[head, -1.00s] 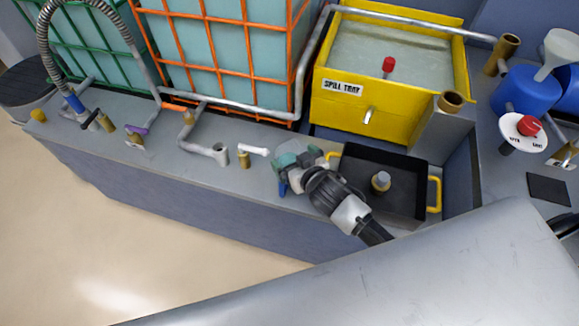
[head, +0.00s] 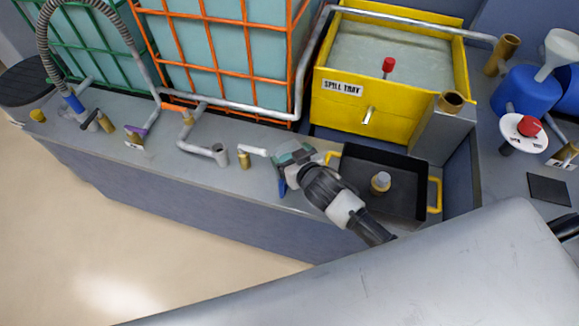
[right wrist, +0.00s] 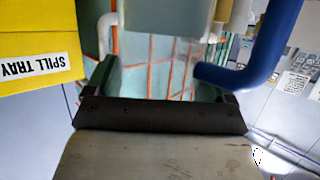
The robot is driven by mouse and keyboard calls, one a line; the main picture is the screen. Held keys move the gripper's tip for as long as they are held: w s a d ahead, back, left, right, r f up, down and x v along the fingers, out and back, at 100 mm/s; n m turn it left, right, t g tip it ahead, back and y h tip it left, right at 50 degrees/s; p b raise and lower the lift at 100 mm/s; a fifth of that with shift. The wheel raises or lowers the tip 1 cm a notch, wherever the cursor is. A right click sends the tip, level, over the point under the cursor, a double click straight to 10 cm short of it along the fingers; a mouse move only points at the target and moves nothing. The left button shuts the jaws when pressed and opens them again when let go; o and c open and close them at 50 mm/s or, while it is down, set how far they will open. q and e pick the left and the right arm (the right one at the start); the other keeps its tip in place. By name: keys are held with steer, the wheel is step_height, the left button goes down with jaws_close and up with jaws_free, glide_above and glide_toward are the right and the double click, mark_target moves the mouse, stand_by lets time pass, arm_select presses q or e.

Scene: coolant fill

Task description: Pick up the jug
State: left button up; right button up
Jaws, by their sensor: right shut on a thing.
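My right gripper (head: 292,168) is over the counter's front edge, just left of the black tray, and is shut on the jug. The jug shows in the head view as a small pale, see-through body (head: 291,152) with a blue part (head: 282,184) on its near side. The gripper hides much of it. In the right wrist view its clear body (right wrist: 165,20) is at the top centre, and the blue handle (right wrist: 270,50) curves down on the right. I cannot tell whether the jug touches the counter. My left gripper is not in view.
A black tray (head: 405,205) with yellow handles sits right of the gripper. Behind it stands the yellow spill tray (head: 365,115). Pipe stubs (head: 219,154) and a white-handled valve (head: 245,158) are close on the left. An orange-caged tank (head: 215,60) stands behind.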

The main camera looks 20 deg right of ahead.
steer(key=shift+r, duration=0.1)
steer(key=shift+r, duration=0.45)
steer(key=r, duration=0.2)
steer(key=d+r, duration=0.1)
steer(key=shift+s+r+p, duration=0.25)
steer(key=shift+r+p, duration=0.1)
steer(key=shift+r, duration=0.05)
steer(key=s+d+r, duration=0.6)
steer(key=d, duration=0.2)
steer(key=shift+d, duration=0.25)
steer(key=shift+s+r, duration=0.1)
steer(key=shift+s, duration=0.05)
